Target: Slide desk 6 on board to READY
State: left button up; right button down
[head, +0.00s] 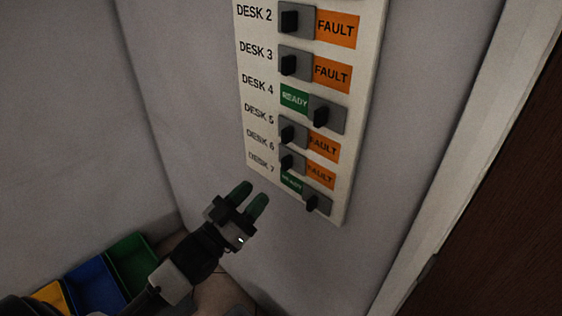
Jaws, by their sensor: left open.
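The white board (352,150) hangs on the grey wall, with rows of labels and dark sliders. The desk 6 slider (288,162) is at the left of its row, and the orange FAULT label (321,176) shows to its right. My left gripper (250,194) is open and empty, with dark green fingertips pointing up. In the picture it is below and left of the desk 6 slider and apart from it. My right gripper is not in view.
The desk 5 slider (288,134) sits close above at FAULT. The desk 7 slider (313,203) sits close below at the right, showing READY. Yellow, blue (95,285) and green (132,262) bins stand at lower left. A door frame (440,150) is at right.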

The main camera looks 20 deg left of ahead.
aim_at(283, 163)
pick_arm(q)
jog(key=p+x, duration=0.3)
jog(key=x, duration=0.5)
jog(key=shift+w+d+r, duration=0.1)
jog(key=shift+w+r, duration=0.05)
jog(key=shift+w, duration=0.2)
jog(key=shift+w+d+r, duration=0.1)
jog(key=shift+w+d, duration=0.05)
jog(key=shift+w, duration=0.25)
grip_shut()
